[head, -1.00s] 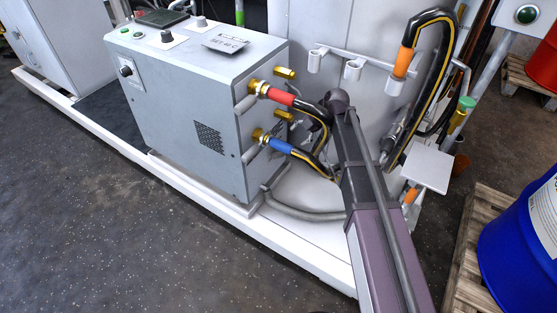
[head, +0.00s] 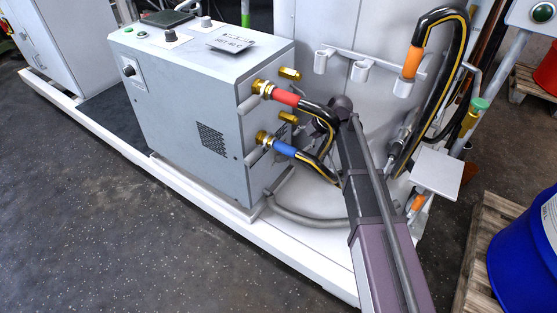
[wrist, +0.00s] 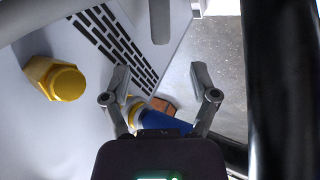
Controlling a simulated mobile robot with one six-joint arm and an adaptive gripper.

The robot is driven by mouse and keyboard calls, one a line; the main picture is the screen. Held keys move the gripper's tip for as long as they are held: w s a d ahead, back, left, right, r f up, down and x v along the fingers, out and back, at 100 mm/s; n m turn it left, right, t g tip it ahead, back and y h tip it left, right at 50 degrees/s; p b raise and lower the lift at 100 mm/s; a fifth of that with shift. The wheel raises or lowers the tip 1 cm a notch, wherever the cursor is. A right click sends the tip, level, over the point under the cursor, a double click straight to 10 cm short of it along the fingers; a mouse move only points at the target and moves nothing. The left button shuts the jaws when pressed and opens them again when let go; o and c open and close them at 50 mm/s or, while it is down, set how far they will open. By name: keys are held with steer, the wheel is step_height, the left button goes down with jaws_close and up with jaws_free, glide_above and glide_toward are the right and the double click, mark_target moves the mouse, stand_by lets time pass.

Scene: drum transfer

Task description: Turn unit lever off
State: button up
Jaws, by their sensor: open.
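The grey unit (head: 190,100) stands left of my arm in the head view. Short grey bars stick out from its right face beside the couplings; one is the upper bar (head: 250,104). A grey rounded bar (wrist: 160,20) reaches down from the top edge in the wrist view; I cannot tell for sure which part is the lever. My gripper (wrist: 160,78) is open in the wrist view, its fingers apart with nothing gripped. The blue-collared hose (wrist: 165,122) shows low between the fingers, beyond them. In the head view my gripper is mostly hidden behind my arm and the hoses.
A red-collared hose (head: 286,97) and a blue-collared hose (head: 284,148) leave the unit close to my arm. A brass fitting (wrist: 56,80) is left of my gripper. A black hose or pipe (wrist: 283,90) runs along the right. A blue drum (head: 525,245) stands right.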

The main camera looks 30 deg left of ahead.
mark_target(284, 156)
steer(key=shift+b+x, duration=5.15)
steer(key=shift+x, duration=1.35)
jaws_close()
